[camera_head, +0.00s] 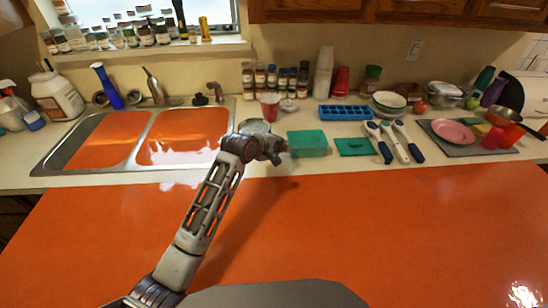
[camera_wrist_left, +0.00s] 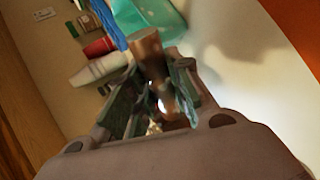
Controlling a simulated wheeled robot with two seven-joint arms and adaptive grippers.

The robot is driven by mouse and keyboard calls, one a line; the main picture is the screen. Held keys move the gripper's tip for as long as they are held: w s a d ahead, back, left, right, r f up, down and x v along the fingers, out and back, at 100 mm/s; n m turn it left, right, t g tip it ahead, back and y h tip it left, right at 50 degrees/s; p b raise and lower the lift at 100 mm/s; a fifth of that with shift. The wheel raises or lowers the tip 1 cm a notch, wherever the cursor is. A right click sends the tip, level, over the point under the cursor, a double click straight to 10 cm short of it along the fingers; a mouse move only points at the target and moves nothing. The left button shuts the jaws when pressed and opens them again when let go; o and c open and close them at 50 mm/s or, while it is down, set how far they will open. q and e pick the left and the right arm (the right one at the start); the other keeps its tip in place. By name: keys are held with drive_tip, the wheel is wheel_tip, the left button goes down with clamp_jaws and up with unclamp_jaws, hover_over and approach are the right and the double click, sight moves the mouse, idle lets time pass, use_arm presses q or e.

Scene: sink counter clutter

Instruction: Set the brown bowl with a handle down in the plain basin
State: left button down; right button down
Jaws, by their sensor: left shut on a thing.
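My left gripper (camera_head: 279,150) is over the counter, right of the sink and close to the green box. In the left wrist view its fingers (camera_wrist_left: 155,95) are shut on a shiny brown thing (camera_wrist_left: 149,57). I take it for the brown bowl with a handle, though its full shape is not clear. In the head view the gripper hides it. The sink has two basins side by side, a left basin (camera_head: 100,140) and a right basin (camera_head: 183,137). Both look orange inside, and the right one has a white gleam. My right gripper is not in view.
The green box (camera_head: 307,144), a blue ice tray (camera_head: 346,112) and a red cup (camera_head: 269,106) stand near the gripper. A brown pan (camera_head: 503,115) sits at the far right. A faucet (camera_head: 215,91) and bottles line the back. The orange front counter (camera_head: 400,230) is clear.

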use_arm(q)
drive_tip(key=shift+f, duration=1.45)
drive_tip(key=shift+f, duration=1.95)
drive_tip(key=c, duration=1.6)
unclamp_jaws()
drive_tip(key=shift+f, duration=0.1)
drive_tip(key=shift+o, duration=0.2)
drive_tip(key=v, duration=1.2)
drive_tip(key=shift+s, duration=0.1)
